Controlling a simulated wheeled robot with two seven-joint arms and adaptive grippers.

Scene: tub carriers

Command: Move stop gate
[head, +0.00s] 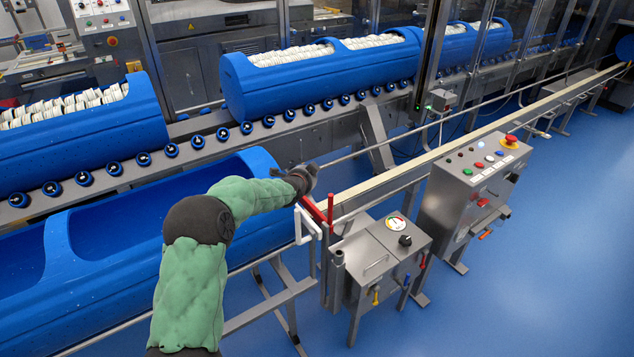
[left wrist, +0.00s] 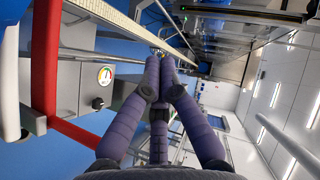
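A red stop gate (head: 314,209) with an upright red post (head: 330,207) sits at the end of the pale conveyor rail, beside a white bent handle (head: 304,226). In the left wrist view the red bar (left wrist: 45,65) stands large at the left, apart from my fingers. My left gripper (head: 310,172) is just above and left of the gate in the head view, dark and small there. In the left wrist view its purple fingers (left wrist: 160,62) come together at the tips, with nothing visible between them. A metal rod passes close to the tips; I cannot tell whether they touch. My right gripper is not in view.
Blue tub carriers (head: 100,240) stand empty at the left; filled ones (head: 290,90) sit on the roller line behind. A steel box with a gauge (head: 385,255) and a button console (head: 470,190) stand right of the gate. Blue floor (head: 560,270) is free at the right.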

